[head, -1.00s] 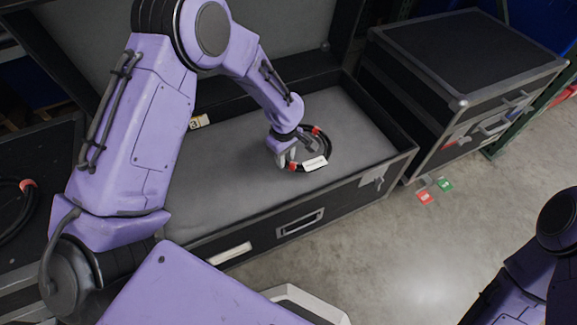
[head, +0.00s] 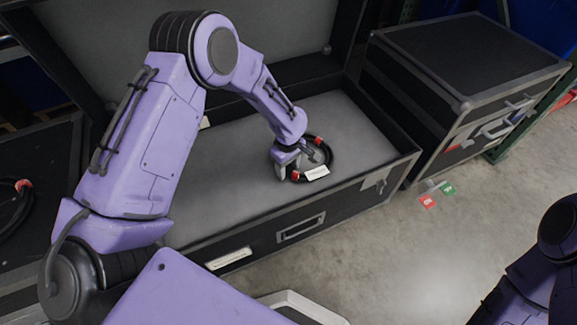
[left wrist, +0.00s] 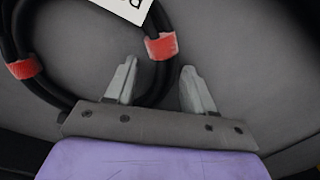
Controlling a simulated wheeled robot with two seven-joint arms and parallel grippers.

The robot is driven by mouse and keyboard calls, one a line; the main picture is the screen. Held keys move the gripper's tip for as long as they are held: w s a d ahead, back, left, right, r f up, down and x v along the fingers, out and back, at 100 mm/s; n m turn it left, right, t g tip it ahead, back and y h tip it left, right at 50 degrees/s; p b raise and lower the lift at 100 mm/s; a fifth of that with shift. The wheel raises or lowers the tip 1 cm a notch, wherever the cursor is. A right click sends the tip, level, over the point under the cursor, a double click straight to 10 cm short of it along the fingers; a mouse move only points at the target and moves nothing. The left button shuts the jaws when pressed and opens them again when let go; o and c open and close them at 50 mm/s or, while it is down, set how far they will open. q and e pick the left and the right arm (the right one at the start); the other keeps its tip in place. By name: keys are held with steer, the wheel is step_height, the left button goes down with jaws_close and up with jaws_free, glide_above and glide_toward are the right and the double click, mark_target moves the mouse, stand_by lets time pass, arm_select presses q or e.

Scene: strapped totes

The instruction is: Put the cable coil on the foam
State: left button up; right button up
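The black cable coil (head: 329,158) has red ties and a white tag, and lies on the grey foam (head: 352,125) inside the open case. My left gripper (head: 287,172) is at the coil's left side, low over the foam. In the left wrist view the left gripper (left wrist: 158,82) has its fingers spread apart. One side of the coil (left wrist: 60,95) runs between the fingers, with a gap to at least one of them. The hand hides part of the coil. My right gripper is out of view; only part of that arm shows at the lower right.
A second black coil (head: 16,215) lies on a dark surface at the far left. The case's front wall (head: 345,206) and raised lid (head: 130,50) bound the foam. A closed black case (head: 470,60) stands at the right. Red and green tags (head: 428,202) lie on the floor.

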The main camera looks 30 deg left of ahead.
arm_select(q)
step_height(320, 180, up, 12)
steer(key=p, duration=0.3)
steer(key=shift+r+p, duration=0.15)
steer(key=shift+p, duration=0.25)
